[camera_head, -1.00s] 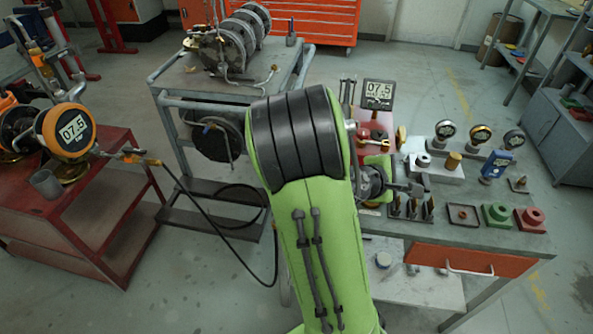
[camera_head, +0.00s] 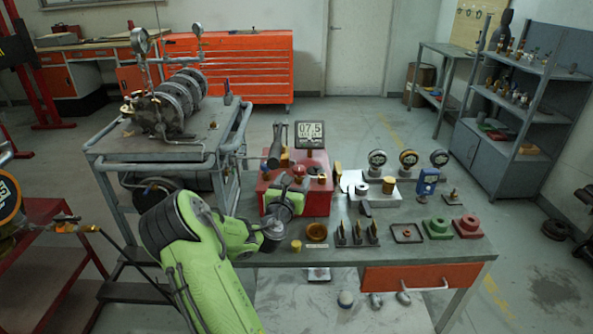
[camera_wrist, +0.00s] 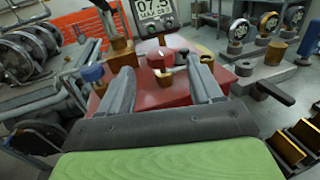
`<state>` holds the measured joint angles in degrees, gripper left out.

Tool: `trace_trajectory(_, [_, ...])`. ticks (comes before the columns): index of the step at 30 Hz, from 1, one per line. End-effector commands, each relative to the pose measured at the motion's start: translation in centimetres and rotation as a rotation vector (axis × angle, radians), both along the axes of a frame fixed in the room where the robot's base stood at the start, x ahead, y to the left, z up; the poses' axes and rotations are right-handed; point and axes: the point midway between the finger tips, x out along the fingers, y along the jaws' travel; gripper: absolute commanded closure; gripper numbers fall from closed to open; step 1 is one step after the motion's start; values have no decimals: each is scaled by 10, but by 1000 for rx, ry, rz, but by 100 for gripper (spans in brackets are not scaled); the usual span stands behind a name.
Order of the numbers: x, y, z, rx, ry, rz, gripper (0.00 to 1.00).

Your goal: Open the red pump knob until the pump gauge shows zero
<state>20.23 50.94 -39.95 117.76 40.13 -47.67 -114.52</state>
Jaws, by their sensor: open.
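The red pump (camera_head: 318,203) stands on the grey workbench in the head view, and its red body (camera_wrist: 150,91) fills the middle of the wrist view. The pump gauge (camera_head: 309,134) reads 07.5, and its display also shows at the top of the wrist view (camera_wrist: 155,9). A small red knob (camera_wrist: 160,58) with a brass base shows between and beyond my fingers. My gripper (camera_wrist: 161,68) is open and empty, its two grey fingers apart on either side of the knob's line. Contact is not visible. In the head view my wrist partly hides the pump.
A blue-topped fitting (camera_wrist: 92,74) is beside the left finger. Round gauges (camera_head: 408,158), a blue device (camera_head: 428,181) and green and red blocks (camera_head: 437,228) stand to the right on the bench. A grey cart (camera_head: 150,143) is at left. Floor behind the bench is clear.

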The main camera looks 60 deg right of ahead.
Motion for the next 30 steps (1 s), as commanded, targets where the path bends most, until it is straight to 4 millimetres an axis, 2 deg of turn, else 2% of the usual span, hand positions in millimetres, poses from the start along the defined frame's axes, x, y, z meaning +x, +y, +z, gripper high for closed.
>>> trace_trajectory(3, [4, -26, 1, -2, -1, -2, 35])
trace_trajectory(6, [8, -39, 0, -1, -1, -2, 35])
trace_trajectory(10, [10, -46, -1, 1, 0, 0, 35])
trace_trajectory(16, [10, -47, -1, 2, 0, 0, 35])
trace_trajectory(27, [10, -46, -1, 1, 0, 0, 90])
trace_trajectory(30, [10, -46, -1, 1, 0, 1, 92])
